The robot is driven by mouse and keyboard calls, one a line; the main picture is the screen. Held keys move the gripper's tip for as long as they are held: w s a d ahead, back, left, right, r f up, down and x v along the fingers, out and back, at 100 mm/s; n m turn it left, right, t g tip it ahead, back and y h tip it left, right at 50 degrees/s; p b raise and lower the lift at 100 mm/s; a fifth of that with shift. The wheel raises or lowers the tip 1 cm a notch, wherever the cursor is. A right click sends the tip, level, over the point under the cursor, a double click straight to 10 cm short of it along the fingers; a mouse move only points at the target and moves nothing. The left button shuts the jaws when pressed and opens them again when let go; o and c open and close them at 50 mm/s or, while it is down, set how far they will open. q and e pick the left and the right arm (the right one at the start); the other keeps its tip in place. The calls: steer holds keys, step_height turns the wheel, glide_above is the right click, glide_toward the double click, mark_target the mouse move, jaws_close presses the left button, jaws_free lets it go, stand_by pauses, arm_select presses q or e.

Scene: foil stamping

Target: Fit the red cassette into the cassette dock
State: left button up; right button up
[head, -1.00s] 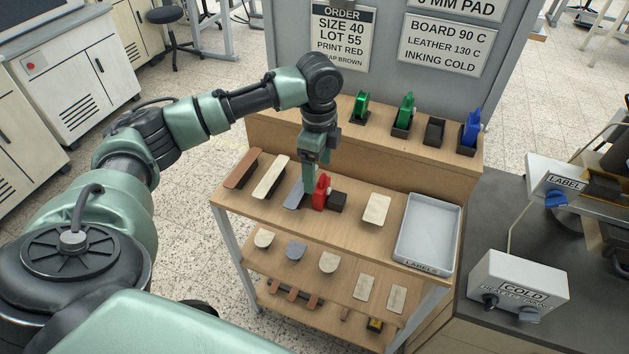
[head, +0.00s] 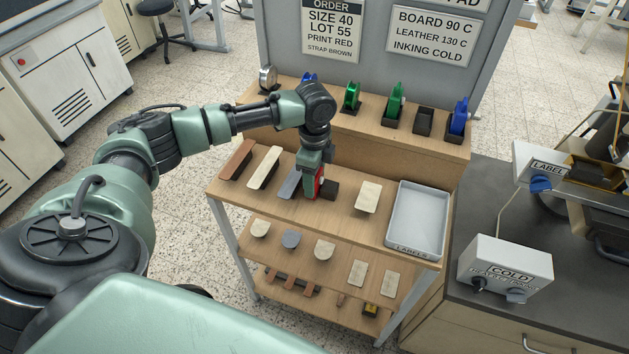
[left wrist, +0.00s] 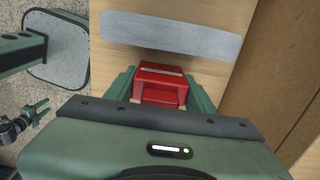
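The red cassette (head: 319,182) stands on the top board of the wooden rack, with a small black block (head: 331,190) against its right side. My left gripper (head: 311,182) is lowered over it and hides much of it in the head view. In the left wrist view the red cassette (left wrist: 160,84) sits between the two fingers of my left gripper (left wrist: 161,92), one close on each side. I cannot tell whether the fingers press on it. I cannot make out which item is the cassette dock.
Brown, cream and grey strips lie left of the cassette; the grey strip (left wrist: 172,36) is close by it. A cream piece (head: 368,195) and a grey tray (head: 417,222) are to the right. Green and blue reels and an empty black holder (head: 423,121) line the raised ledge behind.

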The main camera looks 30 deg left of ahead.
arm_select(q)
steer(key=c, duration=0.7)
steer(key=shift+o, duration=0.2)
arm_select(e)
steer(key=shift+d, duration=0.3)
arm_select(q)
steer(key=shift+r, duration=0.15)
arm_select(e)
steer(key=shift+w+d, duration=0.1)
arm_select(q)
steer(key=shift+r, duration=0.3)
step_height(320, 180, up, 19)
steer(key=b, duration=0.2)
arm_select(e)
steer(key=shift+f, duration=1.15)
